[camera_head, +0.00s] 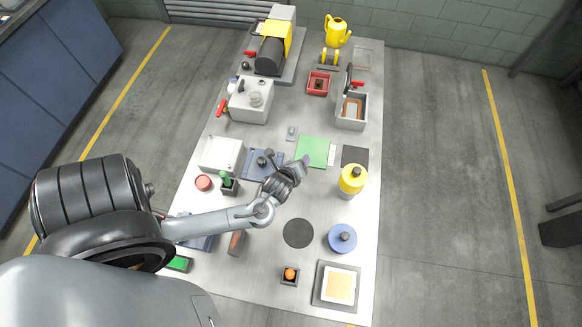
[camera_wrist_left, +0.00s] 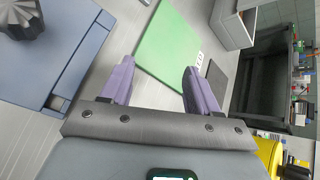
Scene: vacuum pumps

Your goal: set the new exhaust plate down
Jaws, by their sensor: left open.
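A flat blue plate with a dark ribbed knob (camera_head: 262,162) lies on the bench in the head view, and I take it for the exhaust plate. In the left wrist view the blue plate (camera_wrist_left: 50,70) fills the left side, its knob cut off by the top edge. My left gripper (camera_head: 302,162) is just right of the plate, partly hiding it. In the left wrist view my left gripper (camera_wrist_left: 158,88) has its purple fingers apart with nothing between them. A green mat (camera_head: 313,151) lies just beyond the fingers. My right gripper is in no view.
A white tray (camera_head: 221,155) and a dark holder with a green item (camera_head: 229,187) stand left of the plate. A yellow-topped bottle (camera_head: 352,180) stands to the right. A grey open box (camera_head: 351,111) is farther back. A black disc (camera_head: 298,233) lies nearer on the bench.

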